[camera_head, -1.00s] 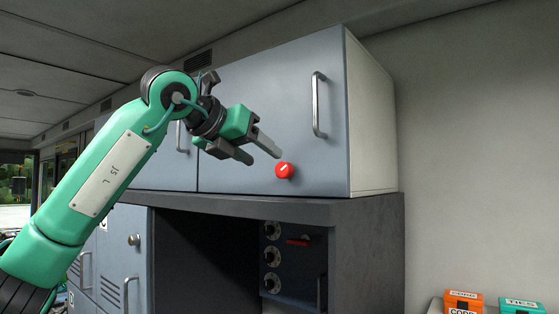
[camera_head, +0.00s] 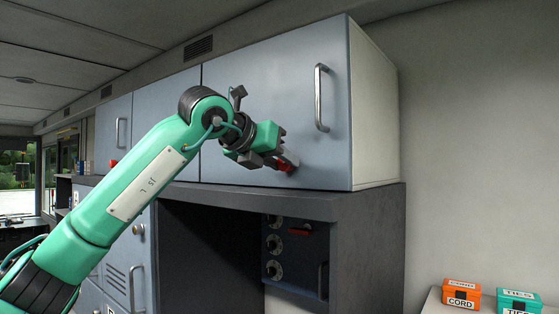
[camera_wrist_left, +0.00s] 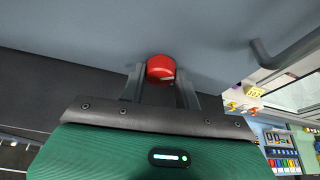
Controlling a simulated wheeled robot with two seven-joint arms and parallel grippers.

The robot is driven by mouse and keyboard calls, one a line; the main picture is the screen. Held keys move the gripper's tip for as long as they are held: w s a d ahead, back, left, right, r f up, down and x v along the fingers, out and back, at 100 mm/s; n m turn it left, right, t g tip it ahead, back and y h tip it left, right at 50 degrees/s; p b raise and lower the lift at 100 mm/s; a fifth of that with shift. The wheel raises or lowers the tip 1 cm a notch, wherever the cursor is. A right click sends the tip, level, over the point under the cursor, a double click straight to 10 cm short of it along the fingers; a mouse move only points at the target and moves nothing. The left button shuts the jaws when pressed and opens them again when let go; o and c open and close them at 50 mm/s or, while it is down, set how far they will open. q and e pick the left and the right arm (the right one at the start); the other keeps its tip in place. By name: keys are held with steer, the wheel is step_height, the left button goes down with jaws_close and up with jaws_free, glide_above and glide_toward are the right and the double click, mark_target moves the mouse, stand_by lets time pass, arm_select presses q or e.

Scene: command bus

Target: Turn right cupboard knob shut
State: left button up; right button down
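The right cupboard door (camera_head: 270,95) is a flat blue-grey panel, flush with its frame. Its red knob (camera_head: 293,168) sits low on the door, mostly hidden by my left gripper (camera_head: 286,162) in the head view. In the left wrist view the red knob (camera_wrist_left: 160,68) shows a slanted pale mark near its lower right. My left gripper's fingers (camera_wrist_left: 160,80) stand on either side of the knob, apparently with narrow gaps, so it looks open around the knob. Contact is hard to tell. My right gripper is in neither view.
A vertical metal handle (camera_head: 320,97) stands out from the door to the right of the knob. A dark shelf edge (camera_head: 300,203) runs just below. Another cupboard door with a red knob (camera_head: 113,163) is to the left. Orange (camera_head: 462,293) and green boxes stand low at right.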

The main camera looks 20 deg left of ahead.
arm_select(q)
steer(key=shift+f+n+h+b, duration=0.25)
steer(key=shift+n+b, duration=0.25)
steer(key=shift+b, duration=0.45)
steer(key=shift+a+n+g+h+b, duration=0.1)
steer(key=shift+n+g+h+b, duration=0.2)
steer(key=shift+n+h+b, duration=0.65)
steer(key=n+h+b, duration=0.2)
steer(key=n+b, duration=0.2)
steer(key=b, duration=0.1)
steer(key=shift+a, duration=0.1)
steer(key=shift+r+n+b, duration=0.1)
steer(key=shift+n+b, duration=0.25)
steer(key=shift+n, duration=0.1)
steer(key=shift+w, duration=0.1)
steer(key=o, duration=1)
